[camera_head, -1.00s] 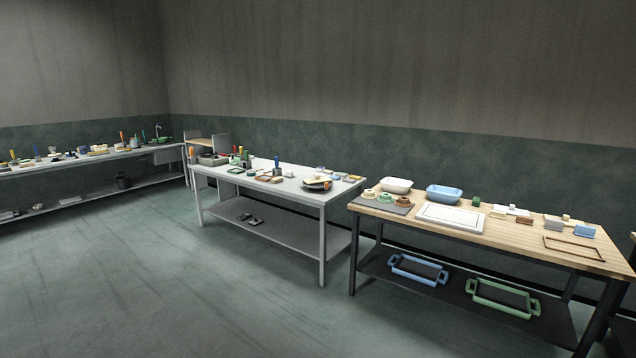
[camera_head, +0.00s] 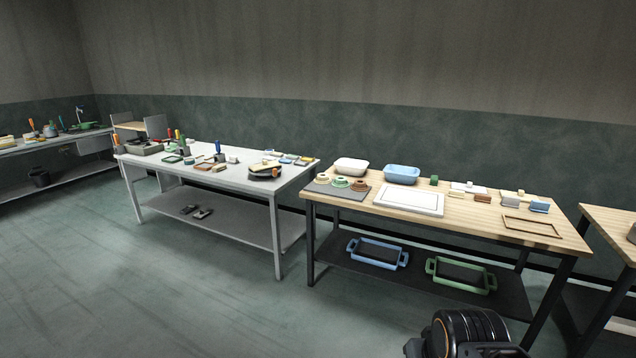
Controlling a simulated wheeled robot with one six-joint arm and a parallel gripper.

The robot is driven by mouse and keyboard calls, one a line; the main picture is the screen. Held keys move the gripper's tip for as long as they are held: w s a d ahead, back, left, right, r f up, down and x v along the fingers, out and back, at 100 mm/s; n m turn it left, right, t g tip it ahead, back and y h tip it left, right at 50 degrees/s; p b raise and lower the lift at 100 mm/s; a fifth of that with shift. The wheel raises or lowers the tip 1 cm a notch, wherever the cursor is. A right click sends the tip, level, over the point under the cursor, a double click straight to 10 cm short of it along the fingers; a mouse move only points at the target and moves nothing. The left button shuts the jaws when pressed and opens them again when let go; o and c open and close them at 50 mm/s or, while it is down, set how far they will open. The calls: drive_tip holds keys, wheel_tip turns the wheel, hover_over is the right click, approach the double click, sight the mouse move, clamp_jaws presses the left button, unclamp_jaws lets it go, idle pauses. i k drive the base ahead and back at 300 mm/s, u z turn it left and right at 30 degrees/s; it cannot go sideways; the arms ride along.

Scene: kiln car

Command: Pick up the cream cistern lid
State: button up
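The wooden-topped bench (camera_head: 455,215) at right carries several small pieces. A small pale cream block (camera_head: 510,197) toward its right end may be the cream cistern lid, but it is too small and far off to be sure. A flat white piece (camera_head: 466,187) lies to its left and a small blue piece (camera_head: 539,207) to its right. My gripper's fingers do not show; only a dark rounded part of my own arm shows at the bottom right, well in front of the bench.
The bench also holds a white basin (camera_head: 351,165), a blue basin (camera_head: 401,174), a white tray (camera_head: 409,213) and a thin brown frame (camera_head: 530,228). Blue (camera_head: 377,267) and green (camera_head: 461,290) handled trays lie on its shelf. A cluttered grey table (camera_head: 225,186) stands left. Floor in front is clear.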

sight(265, 165)
drive_tip(key=u, duration=0.15)
drive_tip(key=i, duration=2.45)
drive_tip(key=u, duration=1.15)
drive_tip(key=i, duration=2.1)
drive_tip(key=u, duration=0.9)
drive_tip(key=i, duration=0.3)
drive_tip(key=u, duration=0.1)
